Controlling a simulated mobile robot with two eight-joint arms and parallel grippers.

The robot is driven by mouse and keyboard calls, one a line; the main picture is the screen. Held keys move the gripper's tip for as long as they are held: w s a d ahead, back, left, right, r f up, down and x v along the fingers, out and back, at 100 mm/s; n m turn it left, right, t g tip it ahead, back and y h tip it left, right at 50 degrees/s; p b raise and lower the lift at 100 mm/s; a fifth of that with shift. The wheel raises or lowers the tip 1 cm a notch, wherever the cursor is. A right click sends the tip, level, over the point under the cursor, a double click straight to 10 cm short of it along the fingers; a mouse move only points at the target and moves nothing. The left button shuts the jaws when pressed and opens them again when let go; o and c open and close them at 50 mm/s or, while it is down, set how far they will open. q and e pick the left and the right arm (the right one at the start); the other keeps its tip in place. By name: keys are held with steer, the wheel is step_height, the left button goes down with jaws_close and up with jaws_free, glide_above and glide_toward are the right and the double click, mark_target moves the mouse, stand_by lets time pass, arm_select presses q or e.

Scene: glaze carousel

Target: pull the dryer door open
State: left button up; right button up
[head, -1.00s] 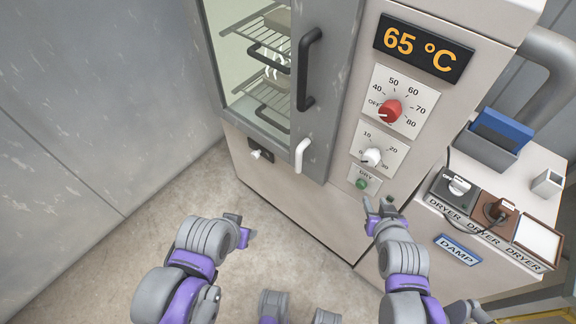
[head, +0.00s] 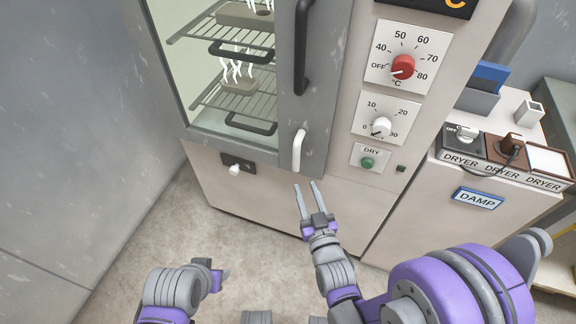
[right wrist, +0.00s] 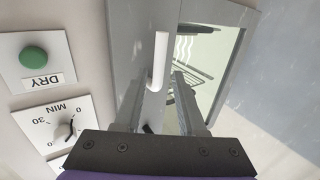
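The dryer door (head: 325,100) is a grey, scuffed frame around a glass window, and it looks shut. It carries a long black bar handle (head: 302,50) and, below that, a white lever (head: 299,150) pointing up. My right gripper (head: 306,185) is open and empty just below the lever, fingers pointing up at the door. In the right wrist view the white lever (right wrist: 161,58) appears between and beyond the two open fingers (right wrist: 160,95). No contact is visible. My left gripper (head: 218,277) is low at the left, away from the door; its fingers are too unclear to read.
Behind the glass, wire racks (head: 235,100) hold blocks with white wavy marks above. Right of the door are a red dial (head: 402,66), a white dial (head: 380,126) and a green button (head: 367,163). A side cabinet (head: 440,200) stands right. Floor at left is clear.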

mark_target(297, 164)
steer(key=x, duration=1)
steer(key=shift+w, duration=0.4)
jaws_close()
stand_by(1.0)
